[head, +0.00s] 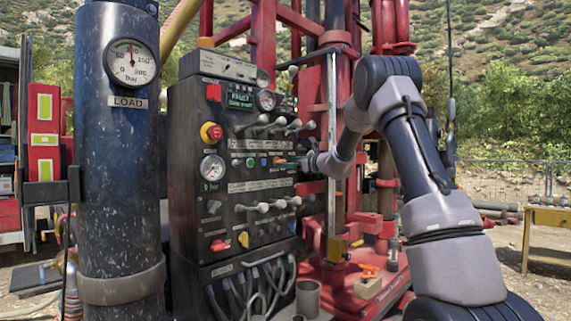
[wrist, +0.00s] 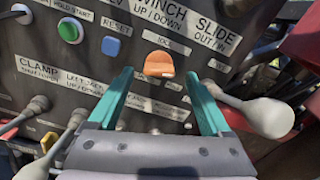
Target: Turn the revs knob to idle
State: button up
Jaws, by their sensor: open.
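The orange revs knob (wrist: 158,64) sits on the dark control panel, just below a white label (wrist: 166,43) that appears to read IDLE. Part of another label shows below the knob. My gripper (wrist: 160,76) is open, with one teal finger on each side of the knob and a gap to it on both sides. I cannot tell how deep the fingertips reach. In the head view my gripper (head: 286,163) is at the right side of the control panel (head: 188,150). The knob is too small there to make out clearly.
A lever with a pale round knob (wrist: 268,115) stands close right of my gripper, and another (wrist: 38,104) is at left. Green (wrist: 70,30) and blue (wrist: 112,48) buttons are up-left. The red rig mast (head: 348,215) stands close beside the panel.

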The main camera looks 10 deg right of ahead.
jog(key=shift+x, duration=0.85)
grip_shut()
jog(key=shift+n, duration=0.4)
jog(key=shift+s+a+f+n, duration=0.1)
jog(key=shift+n, duration=3.3)
jog(key=shift+f+n, duration=0.1)
jog(key=shift+n, duration=3.3)
